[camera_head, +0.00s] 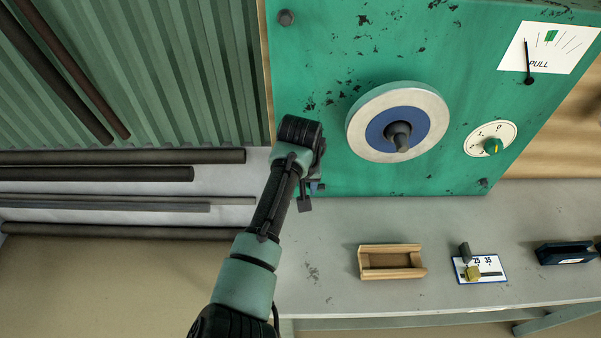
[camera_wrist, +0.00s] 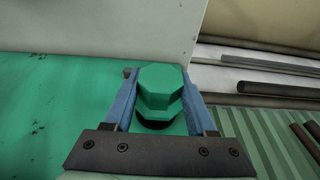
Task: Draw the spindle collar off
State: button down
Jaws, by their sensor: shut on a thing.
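The spindle (camera_head: 398,136) is a short dark grey stub in the middle of a blue-and-cream disc on the green panel. No collar shows around its end. My gripper (camera_head: 312,188) is at the panel's lower left edge, well left of the spindle. In the wrist view, the blue fingers of my gripper (camera_wrist: 158,85) are shut on a green, stepped, faceted collar (camera_wrist: 160,95) with a dark underside. I cannot make out this piece in the head view, where the wrist hides it.
A wooden tray (camera_head: 392,276) sits on the grey bench (camera_head: 330,290). A numbered card (camera_head: 490,271) bears a dark peg and a yellow block. A dark blue box (camera_head: 566,253) is at right. The panel carries a PULL gauge (camera_head: 552,50) and dial (camera_head: 490,140). Pipes (camera_head: 120,156) lie left.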

jog(key=shift+s+p, duration=1)
jog(key=shift+p, duration=0.3)
jog(key=shift+s, duration=0.15)
jog(key=shift+s+p, duration=0.1)
jog(key=shift+p, duration=0.2)
jog(key=shift+s+p, duration=2.35)
jog(key=shift+p, duration=0.4)
